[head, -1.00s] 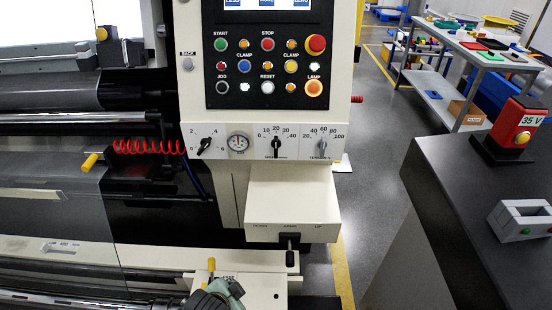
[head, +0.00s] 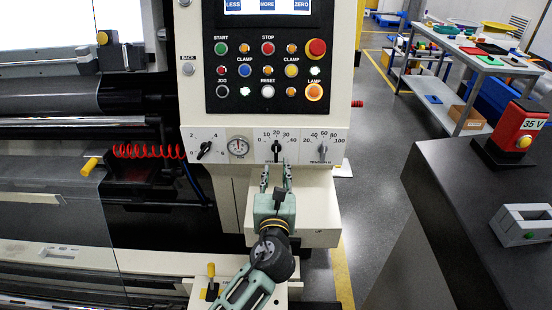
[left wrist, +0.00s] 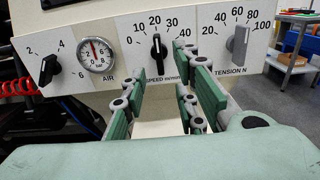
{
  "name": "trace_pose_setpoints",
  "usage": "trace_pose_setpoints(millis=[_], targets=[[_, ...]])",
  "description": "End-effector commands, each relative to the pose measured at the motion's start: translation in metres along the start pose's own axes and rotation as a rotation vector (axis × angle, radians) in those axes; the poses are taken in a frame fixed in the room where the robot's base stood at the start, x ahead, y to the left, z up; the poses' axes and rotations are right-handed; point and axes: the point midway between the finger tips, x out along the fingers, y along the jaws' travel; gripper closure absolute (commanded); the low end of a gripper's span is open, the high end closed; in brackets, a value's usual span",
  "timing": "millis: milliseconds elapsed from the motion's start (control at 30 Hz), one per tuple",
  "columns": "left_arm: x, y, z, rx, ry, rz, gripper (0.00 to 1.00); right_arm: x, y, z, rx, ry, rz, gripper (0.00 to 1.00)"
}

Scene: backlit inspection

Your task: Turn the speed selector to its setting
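The speed selector (head: 276,150) is a black pointer knob on the white dial strip, with a scale from 0 to 40. In the left wrist view the selector (left wrist: 157,52) points nearly straight up, at about 20. My left gripper (head: 276,177) is open, its two green-grey fingers apart just below the selector in the head view. In the left wrist view the gripper (left wrist: 158,78) has a finger to either side of the selector's lower area, with nothing between them. I cannot tell how far the fingertips are from the panel. My right gripper is not in view.
A grey tension knob (left wrist: 238,45) sits right of the selector. An air gauge (left wrist: 96,54) and a black knob (left wrist: 49,69) sit to the left. Buttons (head: 267,70) are above. A cream box (head: 320,225) juts out below, partly behind my arm.

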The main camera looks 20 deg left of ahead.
Motion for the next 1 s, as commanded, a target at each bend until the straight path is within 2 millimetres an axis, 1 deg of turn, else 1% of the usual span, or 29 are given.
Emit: trace_pose_setpoints(millis=[200, 300, 433, 567, 800, 1000], targets=[[0.036, 0.001, 0.001, -0.004, 0.001, 0.002, 0.73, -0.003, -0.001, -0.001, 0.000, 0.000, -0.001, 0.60], [0.050, 0.001, 0.000, -0.005, 0.002, 0.002, 0.73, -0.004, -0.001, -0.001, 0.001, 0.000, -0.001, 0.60], [0.064, 0.001, 0.000, -0.006, 0.002, 0.001, 0.73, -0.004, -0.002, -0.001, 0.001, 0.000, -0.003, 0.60], [0.069, 0.001, -0.001, -0.007, 0.004, 0.002, 0.73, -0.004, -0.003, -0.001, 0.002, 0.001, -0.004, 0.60], [0.070, 0.001, -0.001, -0.008, 0.004, 0.002, 0.74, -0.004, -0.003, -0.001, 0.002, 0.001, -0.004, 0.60], [0.069, 0.001, -0.001, -0.008, 0.004, 0.002, 0.91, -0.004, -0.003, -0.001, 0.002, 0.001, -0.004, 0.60]])
